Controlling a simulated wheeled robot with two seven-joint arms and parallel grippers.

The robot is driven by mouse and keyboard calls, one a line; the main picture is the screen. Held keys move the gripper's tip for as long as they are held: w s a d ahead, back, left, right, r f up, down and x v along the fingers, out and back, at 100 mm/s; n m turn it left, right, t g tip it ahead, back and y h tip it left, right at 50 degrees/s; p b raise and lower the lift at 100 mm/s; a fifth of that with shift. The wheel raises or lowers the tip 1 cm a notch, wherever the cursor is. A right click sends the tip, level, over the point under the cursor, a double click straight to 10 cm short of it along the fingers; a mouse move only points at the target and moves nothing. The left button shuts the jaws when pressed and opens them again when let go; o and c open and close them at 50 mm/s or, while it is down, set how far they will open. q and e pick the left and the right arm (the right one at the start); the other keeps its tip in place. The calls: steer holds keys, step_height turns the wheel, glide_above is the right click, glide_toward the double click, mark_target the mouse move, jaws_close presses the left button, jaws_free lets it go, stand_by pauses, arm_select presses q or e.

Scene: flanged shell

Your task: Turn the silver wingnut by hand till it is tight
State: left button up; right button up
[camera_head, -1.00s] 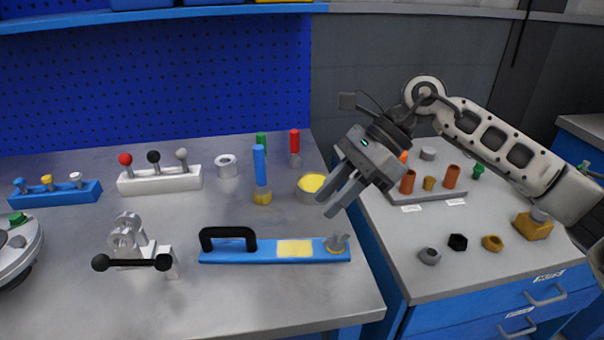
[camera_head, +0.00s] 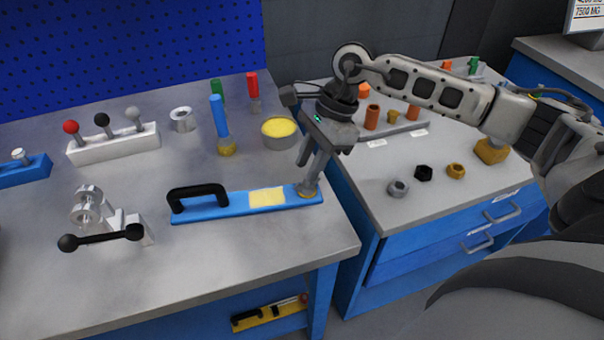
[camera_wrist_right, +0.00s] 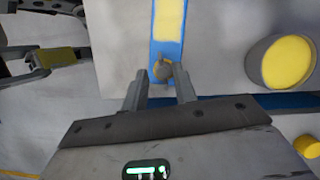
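The silver wingnut (camera_wrist_right: 162,70) sits at the right end of a blue plate (camera_head: 235,205), which has a black handle and a pale yellow patch. My right gripper (camera_head: 308,190) points down over that end of the plate and hides most of the wingnut in the head view. In the right wrist view its two fingers (camera_wrist_right: 160,84) stand apart, with the wingnut between or just beyond their tips. I see no clear grip on it. My left gripper is not in the head view. Grey finger-like parts (camera_wrist_right: 35,65) at the left of the wrist view may belong to it; their state is unclear.
A yellow-topped round tin (camera_head: 280,132) and a blue-handled tool (camera_head: 220,122) stand behind the plate. A silver bracket with a black bar (camera_head: 100,238) stands left. Several loose nuts (camera_head: 424,173) lie on the right-hand cabinet.

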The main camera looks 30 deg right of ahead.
mark_target(300, 183)
steer(key=x, duration=0.4)
steer(key=shift+w+a+f, duration=0.1)
steer(key=shift+f, duration=0.05)
steer(key=shift+c, duration=0.3)
jaws_close()
